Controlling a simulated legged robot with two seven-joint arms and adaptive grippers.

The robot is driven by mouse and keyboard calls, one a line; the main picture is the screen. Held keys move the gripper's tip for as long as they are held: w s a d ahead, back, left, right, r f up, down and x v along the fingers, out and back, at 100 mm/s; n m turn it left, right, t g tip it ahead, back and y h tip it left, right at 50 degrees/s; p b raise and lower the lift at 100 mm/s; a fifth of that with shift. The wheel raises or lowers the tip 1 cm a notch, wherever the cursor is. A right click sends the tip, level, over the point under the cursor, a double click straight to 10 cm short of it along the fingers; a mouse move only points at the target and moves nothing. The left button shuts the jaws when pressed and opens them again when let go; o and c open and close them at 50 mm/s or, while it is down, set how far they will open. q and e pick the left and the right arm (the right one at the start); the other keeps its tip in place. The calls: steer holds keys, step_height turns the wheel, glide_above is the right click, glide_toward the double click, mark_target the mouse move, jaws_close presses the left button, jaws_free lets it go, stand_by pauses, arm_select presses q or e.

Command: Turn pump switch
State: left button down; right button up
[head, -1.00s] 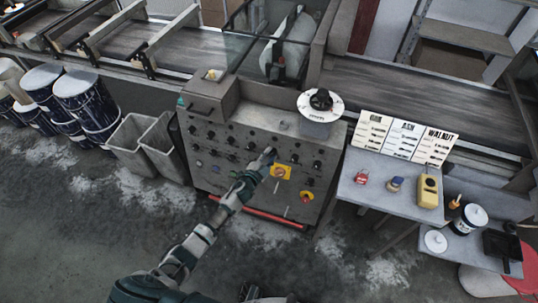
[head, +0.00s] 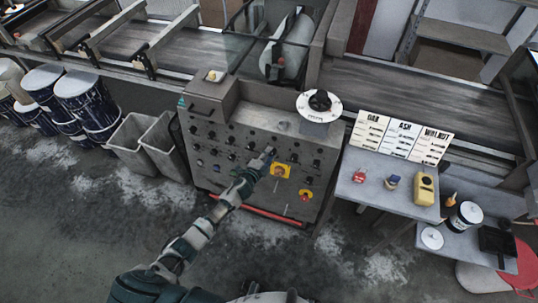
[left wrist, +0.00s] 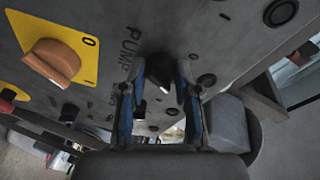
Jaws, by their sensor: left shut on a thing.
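The pump switch (left wrist: 157,68) is a dark knob on the grey control panel (head: 230,175), beside the printed word PUMP in the left wrist view. My left gripper (left wrist: 162,98) has its two blue-lined fingers on either side of this knob, shut on it. In the head view, my left gripper (head: 269,154) reaches the panel's upper right part, just above a yellow plate with an orange knob (head: 281,171). The fingers and hand largely hide the pump switch there. My right gripper does not show.
The orange rotary knob (left wrist: 52,62) on its yellow plate is close to the gripper. A red-and-yellow switch (head: 305,195) sits lower right. Several small black knobs cover the panel. A side table (head: 375,205) with bottles stands at right; grey bins (head: 146,145) stand at left.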

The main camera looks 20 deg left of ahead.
arm_select(q)
steer(key=c, duration=0.8)
jaws_free()
steer(key=shift+d+f, duration=0.1)
steer(key=shift+d, duration=0.05)
steer(key=shift+c, duration=0.2)
steer(key=v, duration=1.2)
steer(key=shift+w+f, duration=0.1)
steer(key=s+a+f+n+g+y, duration=0.2)
steer(key=s+f+n+g, duration=0.25)
steer(key=s+f, duration=0.55)
steer(key=s+a+f+n+g+y, duration=0.25)
steer(key=s+f+n, duration=0.3)
steer(key=f, duration=0.85)
steer(key=s+d+f+n+g, duration=0.1)
steer(key=s+f, duration=0.3)
steer(key=s, duration=0.4)
steer(key=s+d+f+n+g, duration=0.1)
steer(key=s+d+f+g, duration=0.1)
steer(key=s, duration=0.6)
steer(key=s+d+f+n+g+h, duration=0.1)
steer(key=s+d+f+n+g, duration=0.1)
steer(key=s+f+g, duration=0.2)
steer(key=s+f, duration=0.3)
steer(key=shift+s, duration=0.4)
